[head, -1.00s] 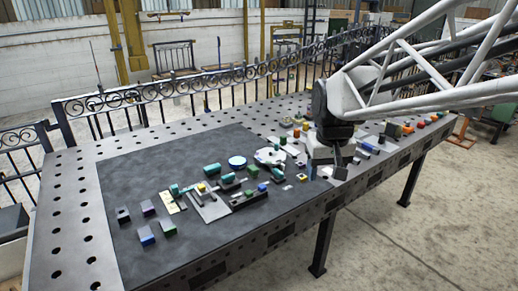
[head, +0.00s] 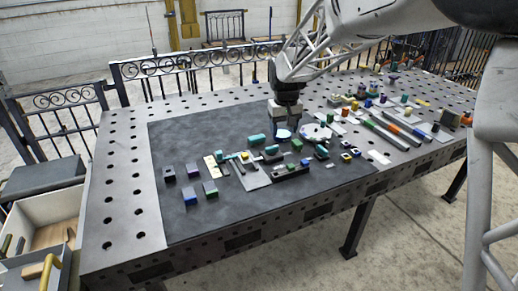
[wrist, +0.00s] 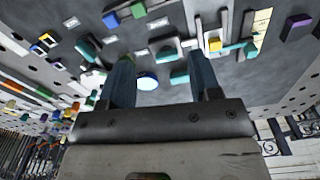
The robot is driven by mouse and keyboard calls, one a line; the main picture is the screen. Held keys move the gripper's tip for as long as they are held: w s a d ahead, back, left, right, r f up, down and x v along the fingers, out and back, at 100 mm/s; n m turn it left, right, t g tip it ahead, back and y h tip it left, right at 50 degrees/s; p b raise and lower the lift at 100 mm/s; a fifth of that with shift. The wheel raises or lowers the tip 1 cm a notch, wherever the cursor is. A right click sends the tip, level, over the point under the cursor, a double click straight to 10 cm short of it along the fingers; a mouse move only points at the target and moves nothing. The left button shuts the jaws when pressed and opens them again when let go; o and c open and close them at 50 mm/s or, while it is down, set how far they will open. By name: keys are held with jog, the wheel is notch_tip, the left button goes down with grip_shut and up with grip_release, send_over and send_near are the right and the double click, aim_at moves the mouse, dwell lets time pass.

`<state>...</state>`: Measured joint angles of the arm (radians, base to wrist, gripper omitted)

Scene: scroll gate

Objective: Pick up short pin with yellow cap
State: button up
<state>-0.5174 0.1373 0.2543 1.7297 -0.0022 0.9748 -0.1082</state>
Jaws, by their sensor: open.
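A small yellow-topped piece (head: 244,156) stands on the dark mat (head: 190,140), beside a grey plate with teal parts. It also shows in the wrist view (wrist: 214,44), beyond the right finger. I cannot tell whether it is the short pin; other yellow pieces lie further right. My gripper (head: 284,122) points down over the back of the mat, to the right of and behind this piece. In the wrist view its two fingers (wrist: 161,58) are apart with nothing held between them. A white and blue disc (head: 283,134) shows just below the fingers.
Teal, green, blue and purple blocks crowd the mat's middle. A white rounded piece (head: 315,132) lies right of the disc. Long bars (head: 384,133) and many small parts fill the table's right side. The mat's front (head: 215,225) is clear. An ornate railing runs behind.

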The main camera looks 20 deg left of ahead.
jog(key=n, duration=0.2)
send_over(245, 154)
jog(key=shift+g, duration=0.3)
notch_tip(245, 154, down, 8)
jog(key=shift+d+f, duration=0.1)
jog(key=shift+f, duration=0.15)
jog(key=shift+f, duration=0.1)
jog(key=shift+f, duration=1.2)
jog(key=shift+f, duration=0.15)
jog(key=shift+s+f, duration=0.1)
jog(key=shift+f, duration=2.35)
jog(key=c, duration=1.1)
